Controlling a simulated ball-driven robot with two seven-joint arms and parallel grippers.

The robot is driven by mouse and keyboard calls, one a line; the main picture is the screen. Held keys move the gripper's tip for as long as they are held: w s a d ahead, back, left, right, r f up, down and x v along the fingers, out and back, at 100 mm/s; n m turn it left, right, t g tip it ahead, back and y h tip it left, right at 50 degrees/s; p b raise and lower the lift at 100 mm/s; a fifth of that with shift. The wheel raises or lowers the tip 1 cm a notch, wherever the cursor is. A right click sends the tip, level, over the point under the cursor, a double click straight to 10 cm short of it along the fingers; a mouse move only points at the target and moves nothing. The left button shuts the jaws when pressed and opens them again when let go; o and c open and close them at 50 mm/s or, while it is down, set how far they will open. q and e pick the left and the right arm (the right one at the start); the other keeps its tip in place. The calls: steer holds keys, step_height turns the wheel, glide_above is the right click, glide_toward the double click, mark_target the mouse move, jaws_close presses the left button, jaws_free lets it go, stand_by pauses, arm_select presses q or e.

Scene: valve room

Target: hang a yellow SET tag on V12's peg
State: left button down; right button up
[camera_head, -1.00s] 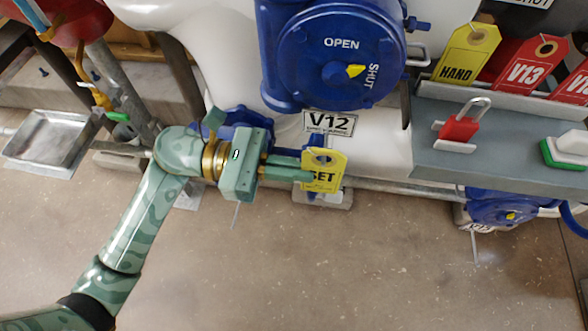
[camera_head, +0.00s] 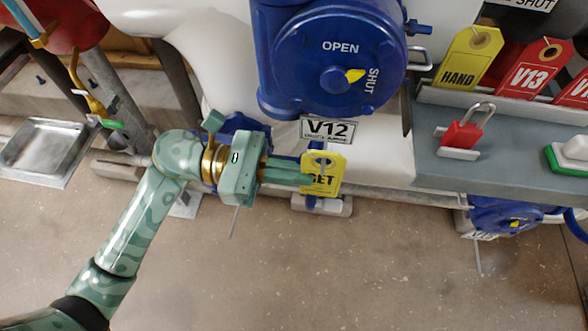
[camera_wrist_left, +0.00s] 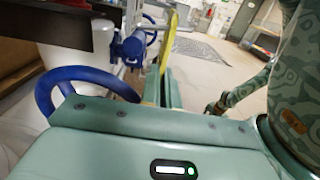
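The yellow SET tag (camera_head: 322,184) is upright in the head view, just below the V12 label (camera_head: 328,130). My left gripper (camera_head: 306,176) reaches in from the left and is shut on the tag's left side. Part of the lettering is covered by the fingers. The tag's hole shows near its top. In the left wrist view the tag (camera_wrist_left: 167,45) is seen nearly edge-on at the fingers. The blue V12 valve (camera_head: 335,62) is above. I cannot make out V12's peg clearly or whether it meets the hole. A small arm end, possibly my right gripper (camera_wrist_left: 217,107), is in the wrist view.
A grey shelf (camera_head: 490,160) on the right carries a red padlock (camera_head: 462,132), a HAND tag (camera_head: 467,58) and red tags (camera_head: 533,68). White pipe runs behind my gripper. A metal tray (camera_head: 45,150) lies at left. The floor in front is clear.

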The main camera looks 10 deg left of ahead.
arm_select(q)
steer(key=shift+w+f+b, duration=0.15)
steer(key=shift+f+b, duration=0.15)
stand_by(0.4)
steer(key=shift+r, duration=0.1)
steer(key=c, duration=1.6)
jaws_free()
steer(key=shift+o, duration=0.2)
steer(key=shift+a, duration=0.1)
steer(key=a+p, duration=0.2)
steer(key=a, duration=1.4)
